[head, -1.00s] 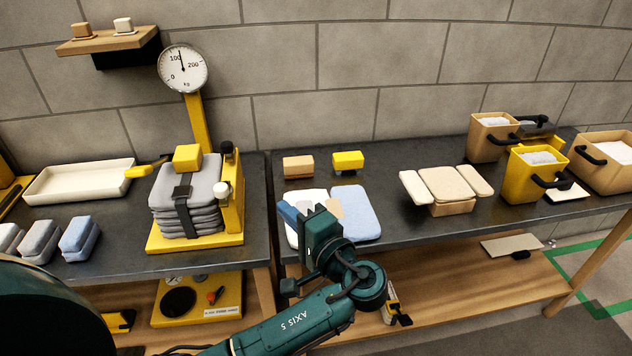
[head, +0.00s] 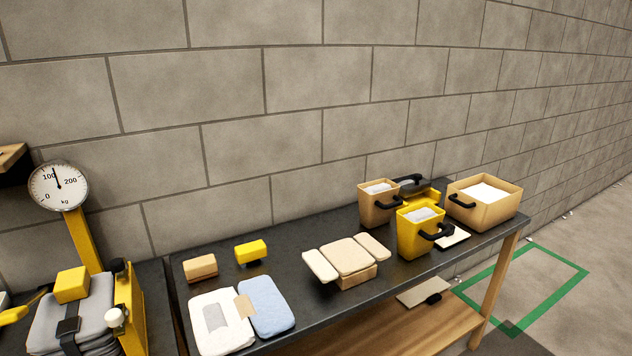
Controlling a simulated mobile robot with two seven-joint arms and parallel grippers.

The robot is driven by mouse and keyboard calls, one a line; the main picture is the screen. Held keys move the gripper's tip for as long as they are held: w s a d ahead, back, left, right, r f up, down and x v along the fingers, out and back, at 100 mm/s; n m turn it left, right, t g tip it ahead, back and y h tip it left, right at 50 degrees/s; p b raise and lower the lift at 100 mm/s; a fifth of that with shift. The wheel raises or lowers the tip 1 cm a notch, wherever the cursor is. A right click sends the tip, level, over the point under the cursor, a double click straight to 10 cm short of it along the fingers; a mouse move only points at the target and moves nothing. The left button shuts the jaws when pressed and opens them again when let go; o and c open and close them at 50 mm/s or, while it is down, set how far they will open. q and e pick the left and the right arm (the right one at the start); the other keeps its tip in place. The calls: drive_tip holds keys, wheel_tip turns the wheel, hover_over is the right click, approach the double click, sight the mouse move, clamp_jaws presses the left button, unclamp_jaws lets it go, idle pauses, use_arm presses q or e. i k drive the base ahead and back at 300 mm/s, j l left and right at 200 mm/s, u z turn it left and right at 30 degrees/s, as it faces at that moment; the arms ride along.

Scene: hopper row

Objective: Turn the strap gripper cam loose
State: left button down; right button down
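The strap gripper is probably the yellow frame (head: 131,310) at the lower left. It stands beside a stack of grey folded bags (head: 48,313) with a black strap (head: 68,328) over them. A yellow block (head: 72,285) sits on top of the stack. The frame carries a black knob (head: 119,267) and a white round knob (head: 115,317); I cannot tell which part is the cam. The lower part of the stack is cut off by the picture's edge. Neither of my grippers is in view.
A dial scale (head: 58,186) stands behind the stack. On the right bench are white and blue pads (head: 266,305), tan and yellow blocks (head: 251,251), a padded box (head: 349,256), a yellow bucket (head: 413,238), a tan bucket (head: 376,208) and a tan bin (head: 483,208). Green floor marking lies at right.

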sight(117, 265)
drive_tip(key=u, duration=1.25)
